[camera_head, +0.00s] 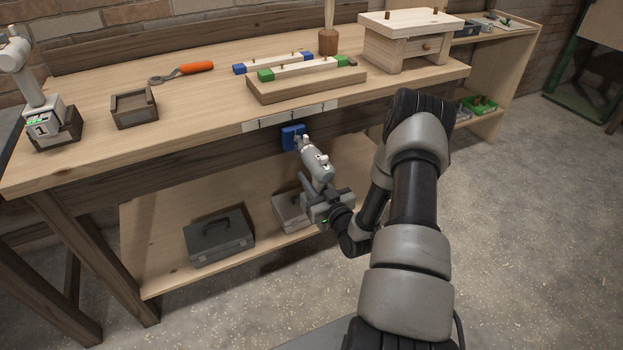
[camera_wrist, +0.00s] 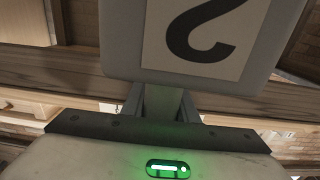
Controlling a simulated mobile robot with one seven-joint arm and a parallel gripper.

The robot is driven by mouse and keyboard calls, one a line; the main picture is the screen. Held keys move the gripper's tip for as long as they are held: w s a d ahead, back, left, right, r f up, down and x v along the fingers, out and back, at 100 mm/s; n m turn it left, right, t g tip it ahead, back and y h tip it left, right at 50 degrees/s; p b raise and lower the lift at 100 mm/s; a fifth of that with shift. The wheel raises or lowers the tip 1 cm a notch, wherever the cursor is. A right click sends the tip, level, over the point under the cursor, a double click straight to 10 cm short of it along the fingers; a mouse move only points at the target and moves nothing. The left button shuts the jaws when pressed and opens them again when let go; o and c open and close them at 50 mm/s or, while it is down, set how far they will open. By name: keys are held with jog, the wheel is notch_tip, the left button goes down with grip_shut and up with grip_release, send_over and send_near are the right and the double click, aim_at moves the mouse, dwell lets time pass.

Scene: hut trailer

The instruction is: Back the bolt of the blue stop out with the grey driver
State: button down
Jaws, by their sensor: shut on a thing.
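The blue stop (camera_head: 288,139) is a small blue block on the front of the workbench, under its top edge. My gripper (camera_head: 318,196) is in front of the bench, shut on a grey driver (camera_head: 317,165). The driver points up and left, its nose at the blue stop; I cannot tell whether it touches the bolt, which is hidden. In the wrist view the driver's grey body (camera_wrist: 122,45) fills the top, with a white label marked 2, upside down. The gripper's fingers (camera_wrist: 163,105) close on its narrow stem. A green light glows below.
Another grey driver (camera_head: 30,75) labelled 1 stands in a holder at the left. The bench top (camera_head: 200,115) carries an orange-handled wrench (camera_head: 182,73), a small wooden box (camera_head: 133,107) and a board with blue and green-ended bars (camera_head: 305,85). A dark toolbox (camera_head: 218,237) sits on the lower shelf.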

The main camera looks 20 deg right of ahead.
jog(key=shift+w+r, duration=0.1)
jog(key=shift+r, duration=0.05)
jog(key=shift+s+d, duration=0.1)
jog(key=shift+s, duration=1.45)
jog(key=s+d+b, duration=0.2)
jog(key=s+d, duration=0.1)
jog(key=d, duration=0.4)
jog(key=shift+s, duration=0.35)
